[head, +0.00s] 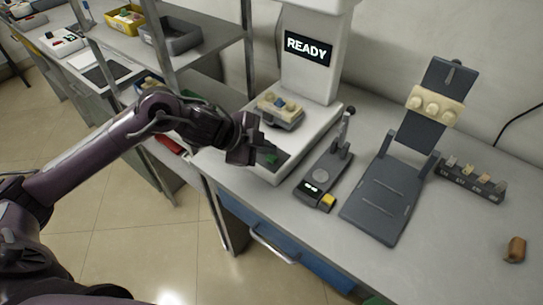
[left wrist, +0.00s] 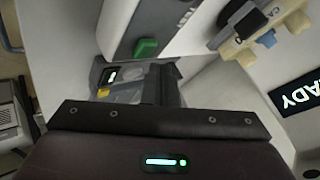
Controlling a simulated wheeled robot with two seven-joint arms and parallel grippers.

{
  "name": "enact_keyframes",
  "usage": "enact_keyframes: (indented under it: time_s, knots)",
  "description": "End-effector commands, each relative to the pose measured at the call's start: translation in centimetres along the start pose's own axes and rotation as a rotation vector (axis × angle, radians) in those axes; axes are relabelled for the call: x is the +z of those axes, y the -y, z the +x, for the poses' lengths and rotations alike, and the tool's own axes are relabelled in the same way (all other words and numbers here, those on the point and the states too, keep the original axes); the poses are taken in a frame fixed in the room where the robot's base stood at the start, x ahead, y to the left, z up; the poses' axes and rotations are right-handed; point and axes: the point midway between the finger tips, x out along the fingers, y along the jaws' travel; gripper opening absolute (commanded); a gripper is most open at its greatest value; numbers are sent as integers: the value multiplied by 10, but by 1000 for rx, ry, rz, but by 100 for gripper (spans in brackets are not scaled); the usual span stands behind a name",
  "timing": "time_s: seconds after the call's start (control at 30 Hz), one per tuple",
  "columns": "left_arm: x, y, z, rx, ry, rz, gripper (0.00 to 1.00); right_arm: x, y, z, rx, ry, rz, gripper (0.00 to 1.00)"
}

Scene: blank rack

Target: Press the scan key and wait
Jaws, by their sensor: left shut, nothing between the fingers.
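The scanner (head: 318,58) is a tall white unit on the bench, with a display (head: 307,48) reading READY. A tan and grey piece with a blue part (head: 281,110) sits on its base. The green scan key (head: 271,158) is on the dark front panel of the base; in the left wrist view the green key (left wrist: 146,48) shows whole and uncovered. My left gripper (head: 242,156) is shut and empty, just left of the key and apart from it. Its dark fingers (left wrist: 160,85) show in the left wrist view. My right gripper is not in view.
Right of the scanner stand a small device with a lever and yellow button (head: 328,201), a dark stand holding a tan block (head: 433,106), and a rack of small blocks (head: 470,178). A brown piece (head: 515,249) lies far right. Shelves with bins (head: 171,36) stand left.

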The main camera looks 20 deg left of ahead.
Motion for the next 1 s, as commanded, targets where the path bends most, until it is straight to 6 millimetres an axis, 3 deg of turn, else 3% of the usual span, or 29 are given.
enact_keyframes:
  time_s: [1.0]
  knots:
    - [6,-7,9,0,0,0,0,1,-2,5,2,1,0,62]
